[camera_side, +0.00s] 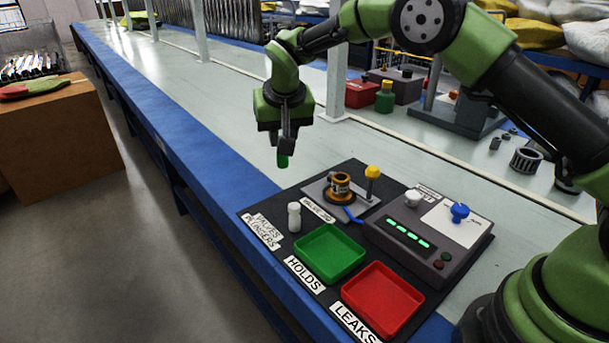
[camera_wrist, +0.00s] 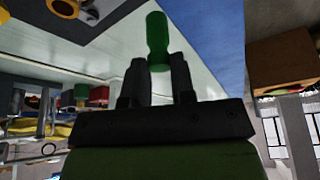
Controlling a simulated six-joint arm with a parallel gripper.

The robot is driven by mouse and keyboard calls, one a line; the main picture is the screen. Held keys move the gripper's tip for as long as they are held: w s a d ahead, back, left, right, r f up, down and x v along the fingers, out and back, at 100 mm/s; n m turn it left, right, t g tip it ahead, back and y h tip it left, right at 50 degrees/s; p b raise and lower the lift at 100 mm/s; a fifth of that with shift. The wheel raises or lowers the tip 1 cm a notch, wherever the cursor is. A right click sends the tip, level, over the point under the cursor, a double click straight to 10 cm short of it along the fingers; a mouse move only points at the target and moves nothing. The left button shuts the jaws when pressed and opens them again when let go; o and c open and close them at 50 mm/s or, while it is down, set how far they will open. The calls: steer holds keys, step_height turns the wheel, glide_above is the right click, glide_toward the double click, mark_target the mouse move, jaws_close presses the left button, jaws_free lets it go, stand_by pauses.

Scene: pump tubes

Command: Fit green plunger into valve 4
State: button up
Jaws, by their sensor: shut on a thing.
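My gripper (camera_side: 287,146) is shut on the green plunger (camera_side: 283,160) and holds it in the air, pointing down, behind and left of the black mat. In the wrist view the plunger (camera_wrist: 157,32) stands out between the two fingers (camera_wrist: 158,78); its held end is partly hidden by them. An orange-brown valve (camera_side: 340,184) sits upright in the grey valve jig (camera_side: 318,197), to the right of and below the plunger in the side view. The plunger is apart from the valve. I cannot read a number on the valve. The valve also shows at the wrist view's top left (camera_wrist: 62,6).
A white cylinder (camera_side: 294,217) stands by the VALVES PLUNGERS label. A green tray (camera_side: 329,253) and a red tray (camera_side: 383,300) look empty. A yellow-topped post (camera_side: 372,178) rises beside the valve; a grey control box (camera_side: 415,240) stands right. The bench left of the mat is clear.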

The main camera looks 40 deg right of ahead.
steer(key=s+d+r+m+g+h, duration=0.1)
steer(key=s+d+m, duration=0.2)
steer(key=d+m, duration=0.15)
steer(key=s+d+m+g+h, duration=0.1)
steer(key=s+d+m, duration=0.15)
steer(key=d, duration=0.35)
glide_above(343, 178)
steer(key=a, duration=0.2)
steer(key=f, duration=0.5)
steer(key=s+f, duration=0.1)
steer(key=f, duration=0.2)
steer(key=shift+d+f, duration=0.1)
steer(key=shift+f, duration=0.45)
steer(key=o, duration=0.9)
steer(key=shift+f, duration=0.1)
